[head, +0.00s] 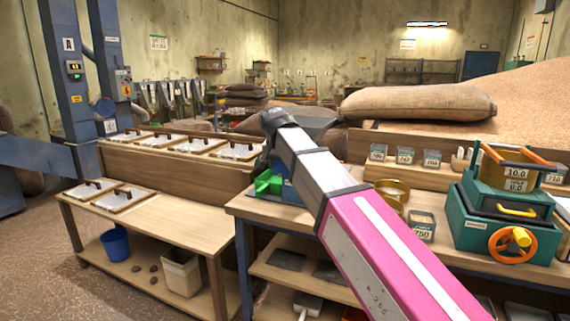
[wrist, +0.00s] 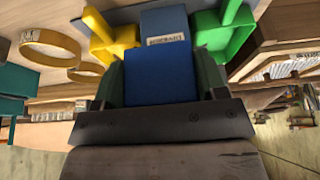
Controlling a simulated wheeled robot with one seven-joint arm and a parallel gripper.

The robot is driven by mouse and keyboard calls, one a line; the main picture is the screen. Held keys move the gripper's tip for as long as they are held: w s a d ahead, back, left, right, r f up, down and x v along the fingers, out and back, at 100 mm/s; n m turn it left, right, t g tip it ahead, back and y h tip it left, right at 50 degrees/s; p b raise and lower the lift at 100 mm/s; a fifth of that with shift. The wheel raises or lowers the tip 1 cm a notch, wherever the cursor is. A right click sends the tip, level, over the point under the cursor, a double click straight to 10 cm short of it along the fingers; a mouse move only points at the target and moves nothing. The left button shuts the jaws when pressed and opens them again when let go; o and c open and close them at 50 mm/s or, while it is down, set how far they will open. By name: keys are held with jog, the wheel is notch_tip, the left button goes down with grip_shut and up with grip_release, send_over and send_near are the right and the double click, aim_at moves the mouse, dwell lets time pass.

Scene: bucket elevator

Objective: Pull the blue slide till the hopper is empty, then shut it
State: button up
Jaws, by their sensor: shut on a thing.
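My gripper (wrist: 160,82) is shut on the blue slide (wrist: 158,68), which sits between its two dark fingers in the wrist view. A yellow part (wrist: 112,38) stands to the left of the slide and a green part (wrist: 232,40) to the right. In the head view, the green part (head: 268,183) shows beside my arm on the workbench. A grey hopper (head: 322,119) shows partly behind my arm. Its inside is hidden, so I cannot tell how much it holds. My arm hides the gripper itself in the head view.
A teal machine with an orange handwheel (head: 512,244) stands on the right of the bench. A low wooden table (head: 150,213) with lidded trays stands left. A grain heap (head: 520,105) rises behind.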

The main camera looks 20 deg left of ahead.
jog(key=shift+s, duration=0.2)
jog(key=o, duration=1.3)
jog(key=v, duration=1.1)
jog(key=shift+s, duration=0.1)
